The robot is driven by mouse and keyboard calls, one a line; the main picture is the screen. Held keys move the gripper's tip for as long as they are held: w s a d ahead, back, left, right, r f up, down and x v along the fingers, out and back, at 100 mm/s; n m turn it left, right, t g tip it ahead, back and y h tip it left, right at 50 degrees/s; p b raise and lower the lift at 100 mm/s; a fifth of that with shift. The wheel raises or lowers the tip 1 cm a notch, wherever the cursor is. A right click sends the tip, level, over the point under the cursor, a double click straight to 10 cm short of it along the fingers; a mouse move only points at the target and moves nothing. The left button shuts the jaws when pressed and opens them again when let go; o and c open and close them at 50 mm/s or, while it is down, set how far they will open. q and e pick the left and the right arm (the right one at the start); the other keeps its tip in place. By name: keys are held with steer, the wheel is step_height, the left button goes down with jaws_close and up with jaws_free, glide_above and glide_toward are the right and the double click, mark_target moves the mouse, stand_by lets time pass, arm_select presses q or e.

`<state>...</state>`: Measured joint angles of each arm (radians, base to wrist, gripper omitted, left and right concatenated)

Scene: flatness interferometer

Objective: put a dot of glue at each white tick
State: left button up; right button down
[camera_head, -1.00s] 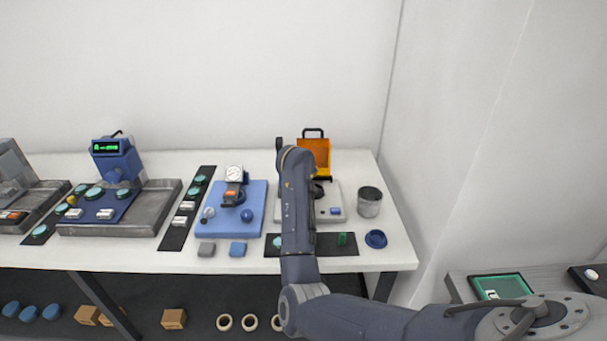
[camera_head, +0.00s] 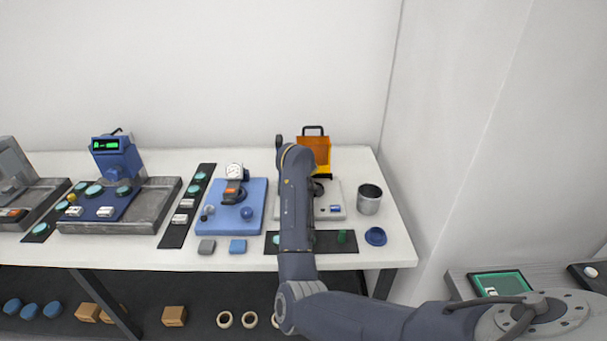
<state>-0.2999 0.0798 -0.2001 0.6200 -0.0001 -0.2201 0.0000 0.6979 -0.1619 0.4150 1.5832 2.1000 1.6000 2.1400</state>
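My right arm reaches in from the lower right, and its forearm runs up over a pale grey fixture plate (camera_head: 334,212) at the right of the table. My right gripper is hidden behind the forearm, so its fingers do not show. My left gripper is out of the picture. Behind the fixture stands an orange box-like part (camera_head: 318,146) with a black handle. No white ticks or glue dots can be made out at this size.
A metal cup (camera_head: 370,200) and a blue ring-shaped dish (camera_head: 376,237) stand at the table's right end. A blue plate with a dial gauge (camera_head: 235,171) is left of my arm. A grey tray (camera_head: 160,205) with a blue display unit (camera_head: 117,155) stands farther left.

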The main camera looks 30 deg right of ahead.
steer(key=shift+f, duration=0.45)
stand_by(0.6)
steer(key=shift+r, duration=0.15)
stand_by(1.0)
steer(key=shift+r, duration=1.6)
steer(key=shift+f, duration=0.15)
